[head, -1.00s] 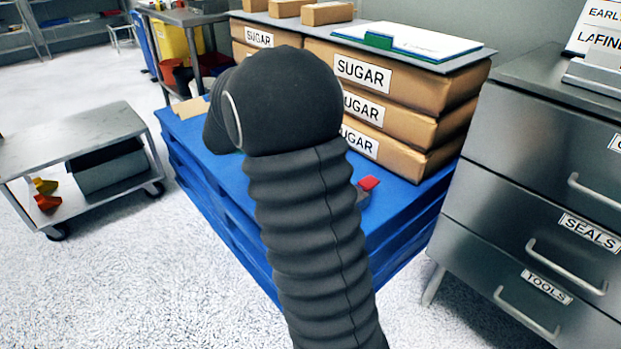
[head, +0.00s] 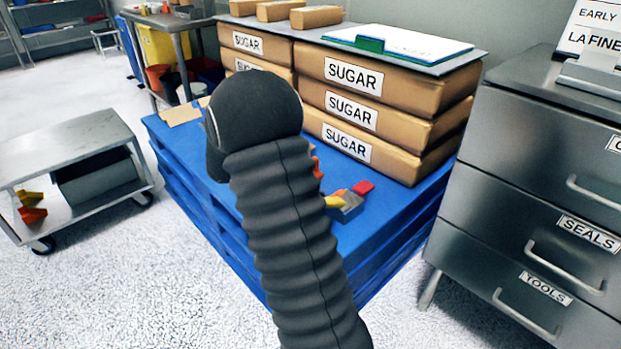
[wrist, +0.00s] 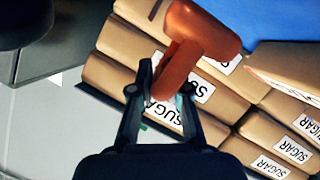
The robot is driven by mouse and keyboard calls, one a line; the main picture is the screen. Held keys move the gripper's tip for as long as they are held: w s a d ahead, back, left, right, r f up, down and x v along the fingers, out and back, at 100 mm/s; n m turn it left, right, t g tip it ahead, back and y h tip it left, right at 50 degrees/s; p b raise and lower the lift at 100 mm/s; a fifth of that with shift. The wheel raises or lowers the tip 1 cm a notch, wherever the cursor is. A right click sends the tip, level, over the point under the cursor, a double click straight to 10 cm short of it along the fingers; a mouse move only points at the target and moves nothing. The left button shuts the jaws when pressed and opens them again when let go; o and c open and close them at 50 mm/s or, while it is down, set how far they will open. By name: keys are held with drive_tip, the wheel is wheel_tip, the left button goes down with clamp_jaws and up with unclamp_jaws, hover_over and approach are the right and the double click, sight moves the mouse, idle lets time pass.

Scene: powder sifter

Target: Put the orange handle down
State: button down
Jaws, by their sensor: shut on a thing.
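The orange handle (wrist: 200,35) is a T-shaped piece in the upper middle of the wrist view. My gripper (wrist: 168,85) is shut on its narrow stem, with the wider end beyond the fingertips. Behind it are sugar sacks (wrist: 105,80), and blue shows at the top right; I cannot tell the handle's height above any surface. In the head view my dark arm hides the gripper. A small orange bit (head: 317,166) shows just right of the arm, and I cannot tell whether it is the held handle.
A blue pallet (head: 400,213) carries stacked sugar sacks (head: 390,135). Small yellow (head: 334,202) and red (head: 363,187) pieces lie on its near part. A cart (head: 75,140) stands at left, a steel drawer cabinet (head: 540,200) at right. The pallet's front right is clear.

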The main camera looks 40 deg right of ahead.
drive_tip(key=shift+w+d+f+p, duration=0.2)
drive_tip(key=shift+w+d+f, duration=0.75)
drive_tip(key=shift+f, duration=0.5)
drive_tip(key=shift+w+d+f+p, duration=0.15)
drive_tip(key=shift+w+d+f, duration=0.6)
drive_tip(key=shift+d+f, duration=0.55)
drive_tip(key=shift+w+d+f+p, duration=0.2)
drive_tip(key=shift+w+d+f, duration=0.7)
drive_tip(key=shift+f, duration=0.65)
drive_tip(key=shift+f+b, duration=0.3)
drive_tip(key=shift+b, duration=0.1)
drive_tip(key=c, duration=1.1)
unclamp_jaws()
drive_tip(key=shift+s+r, duration=0.1)
drive_tip(key=shift+c, duration=0.2)
